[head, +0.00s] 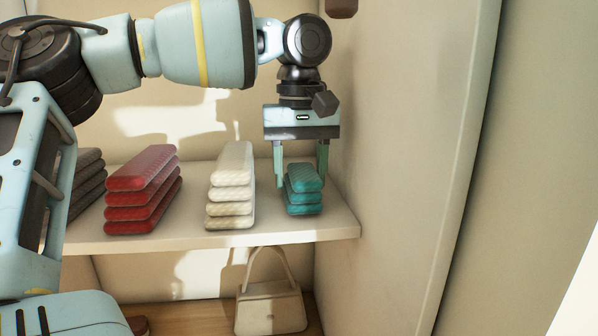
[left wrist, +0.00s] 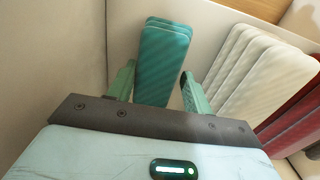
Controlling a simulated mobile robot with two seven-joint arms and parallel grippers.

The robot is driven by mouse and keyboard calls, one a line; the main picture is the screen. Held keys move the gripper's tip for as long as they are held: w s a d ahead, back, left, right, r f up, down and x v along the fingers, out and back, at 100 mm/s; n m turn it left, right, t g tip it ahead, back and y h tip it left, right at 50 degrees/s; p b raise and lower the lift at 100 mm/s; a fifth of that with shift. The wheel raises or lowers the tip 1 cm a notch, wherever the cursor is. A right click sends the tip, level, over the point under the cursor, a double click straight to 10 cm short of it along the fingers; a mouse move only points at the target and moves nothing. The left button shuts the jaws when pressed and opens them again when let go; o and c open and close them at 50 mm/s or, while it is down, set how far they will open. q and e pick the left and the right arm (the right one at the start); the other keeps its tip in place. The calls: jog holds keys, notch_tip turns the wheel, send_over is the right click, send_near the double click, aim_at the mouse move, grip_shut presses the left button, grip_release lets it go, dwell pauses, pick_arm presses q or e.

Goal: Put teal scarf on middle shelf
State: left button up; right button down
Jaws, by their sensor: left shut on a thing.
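The teal scarf (head: 305,197) is a folded stack of layers at the right end of the white shelf (head: 338,220). It also shows in the left wrist view (left wrist: 163,52). My left gripper (head: 302,181) points down from above, with one finger on each side of the teal scarf, and is shut on it. The same fingers flank the scarf in the left wrist view (left wrist: 158,70). The scarf's base appears at the shelf surface; I cannot tell whether it is lifted. My right gripper is not in view.
A cream folded stack (head: 231,187) stands left of the teal scarf, then a red stack (head: 143,192) and a dark grey stack (head: 88,180). A beige handbag (head: 270,307) stands below the shelf. The cabinet's side wall (head: 400,170) rises close on the right.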

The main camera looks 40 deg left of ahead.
aim_at(301, 170)
pick_arm(q)
jog(key=shift+f, duration=0.2)
jog(key=shift+f, duration=0.15)
jog(key=o, duration=1)
notch_tip(301, 170, up, 12)
jog(key=shift+r, duration=0.15)
